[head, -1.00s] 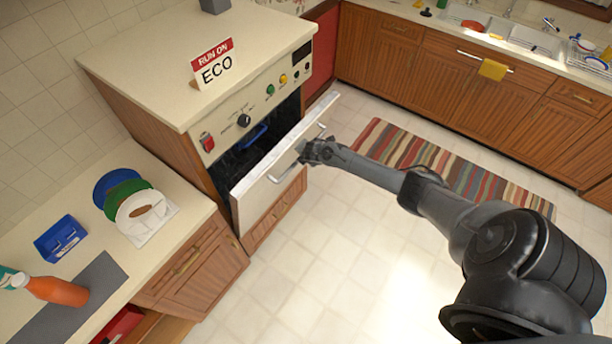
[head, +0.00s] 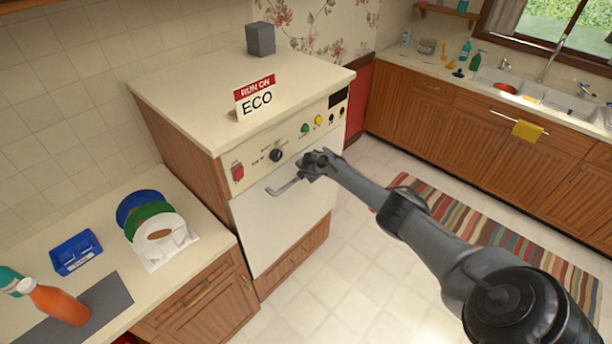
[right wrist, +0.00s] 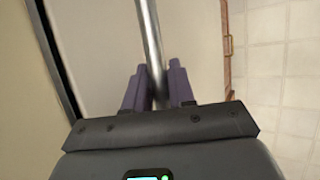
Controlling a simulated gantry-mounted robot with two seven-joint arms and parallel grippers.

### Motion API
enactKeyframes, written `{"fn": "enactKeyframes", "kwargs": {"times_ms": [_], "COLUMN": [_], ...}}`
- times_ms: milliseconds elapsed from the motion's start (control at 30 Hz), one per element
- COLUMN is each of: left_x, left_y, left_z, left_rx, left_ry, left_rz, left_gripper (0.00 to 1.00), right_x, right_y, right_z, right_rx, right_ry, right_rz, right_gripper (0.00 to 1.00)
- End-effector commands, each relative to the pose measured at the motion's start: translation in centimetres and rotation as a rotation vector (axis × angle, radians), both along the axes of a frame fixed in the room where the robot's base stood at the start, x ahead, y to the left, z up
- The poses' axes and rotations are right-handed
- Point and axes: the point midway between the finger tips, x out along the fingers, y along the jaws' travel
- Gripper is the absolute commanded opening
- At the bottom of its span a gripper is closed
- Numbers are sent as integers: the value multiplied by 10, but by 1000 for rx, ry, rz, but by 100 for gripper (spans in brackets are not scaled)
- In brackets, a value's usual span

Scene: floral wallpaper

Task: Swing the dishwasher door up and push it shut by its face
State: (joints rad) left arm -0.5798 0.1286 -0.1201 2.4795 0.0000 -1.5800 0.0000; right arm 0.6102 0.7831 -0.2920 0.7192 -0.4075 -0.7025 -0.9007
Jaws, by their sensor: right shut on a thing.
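The dishwasher door (head: 285,228) stands upright, almost flush with the dishwasher front, below the control panel (head: 262,161). In the right wrist view a dark gap (right wrist: 58,60) runs along one door edge, so I cannot tell if it is fully closed. The bar handle (head: 284,188) is across the upper part of the door. My right gripper (head: 309,165) is at the right part of the handle. In the right wrist view its two fingers (right wrist: 158,88) are shut around the metal bar (right wrist: 150,40). The left gripper is not in view.
An "ECO" sign (head: 256,98) and a grey box (head: 260,38) stand on the dishwasher top. The left counter holds plates (head: 158,226), a blue holder (head: 76,252) and an orange bottle (head: 55,302). The floor in front is clear, with a striped rug (head: 500,240) at right.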

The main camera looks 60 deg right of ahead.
Motion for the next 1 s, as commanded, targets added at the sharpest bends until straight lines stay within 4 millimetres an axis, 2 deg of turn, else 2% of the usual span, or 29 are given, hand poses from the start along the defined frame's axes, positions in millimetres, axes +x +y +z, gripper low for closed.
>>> {"fn": "enactKeyframes", "kwargs": {"times_ms": [133,167,267,300,767,1000], "left_x": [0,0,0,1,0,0], "left_y": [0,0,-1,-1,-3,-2], "left_z": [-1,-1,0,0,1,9], "left_rx": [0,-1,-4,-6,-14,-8], "left_ry": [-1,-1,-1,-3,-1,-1], "left_rz": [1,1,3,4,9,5], "left_gripper": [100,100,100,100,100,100], "right_x": [3,3,3,3,3,-3], "right_y": [1,1,1,1,2,8], "right_z": [0,0,0,0,3,15], "right_rx": [1,1,1,1,1,0], "right_ry": [-11,-11,-10,-10,-12,-11], "right_rz": [1,1,1,1,3,4], "right_gripper": [0,27,42,44,44,44]}}
